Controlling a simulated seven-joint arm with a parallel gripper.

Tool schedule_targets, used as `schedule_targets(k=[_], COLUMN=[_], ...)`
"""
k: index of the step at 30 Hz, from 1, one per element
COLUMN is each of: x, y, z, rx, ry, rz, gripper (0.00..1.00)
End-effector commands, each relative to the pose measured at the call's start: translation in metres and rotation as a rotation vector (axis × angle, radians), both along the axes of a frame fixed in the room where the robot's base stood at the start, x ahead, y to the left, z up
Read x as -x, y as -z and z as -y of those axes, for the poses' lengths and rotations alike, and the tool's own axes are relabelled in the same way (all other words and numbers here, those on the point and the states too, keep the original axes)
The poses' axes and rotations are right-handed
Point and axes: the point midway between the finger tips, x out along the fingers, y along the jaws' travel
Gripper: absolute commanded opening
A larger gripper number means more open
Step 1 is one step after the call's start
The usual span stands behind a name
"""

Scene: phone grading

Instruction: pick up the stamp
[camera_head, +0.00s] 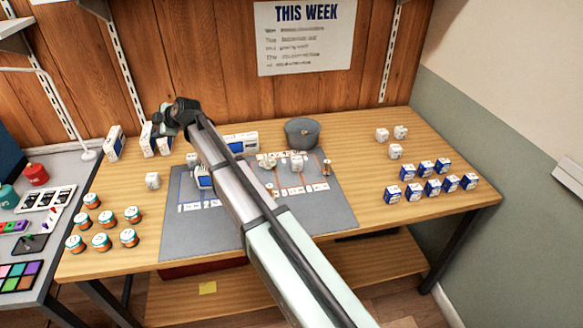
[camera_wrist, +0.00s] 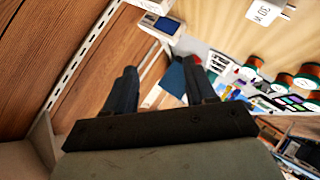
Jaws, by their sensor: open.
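My gripper (camera_head: 165,120) is at the left end of my arm, raised in front of the wooden wall above the back left of the table. In the wrist view its two dark fingers (camera_wrist: 162,88) are apart with nothing between them. I cannot pick out the stamp with certainty. A small brown-and-white upright piece (camera_head: 326,167) at the right of the grey mat (camera_head: 335,212) may be it, but it is too small to tell. It is well to the right of my gripper and apart from it. My arm hides the middle of the mat.
White boxes (camera_head: 115,143) stand at the back left, a grey cap (camera_head: 302,133) at the back. A grey side desk (camera_head: 60,225) holds a red jar (camera_head: 36,174). The table's front right is bare.

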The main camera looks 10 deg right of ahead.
Motion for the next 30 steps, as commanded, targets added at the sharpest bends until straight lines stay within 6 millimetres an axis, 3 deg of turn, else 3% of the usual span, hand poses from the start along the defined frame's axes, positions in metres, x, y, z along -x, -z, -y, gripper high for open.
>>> schedule_targets(k=[1,6,11,17,21,27,30], x=[-0.006,-0.012,-0.006,0.02,0.049,0.091,0.105], y=[0.004,0.017,0.027,0.032,0.032,0.026,0.023], z=[0.033,0.132,0.228,0.35,0.43,0.512,0.535], rx=[0.064,0.284,0.471,0.667,0.768,0.846,0.862], ry=[-0.008,-0.059,-0.114,-0.191,-0.248,-0.321,-0.345], rz=[-0.003,-0.036,-0.102,-0.225,-0.335,-0.475,-0.52], gripper=[0.55,0.55,0.55,0.55,0.55,0.55,0.55])
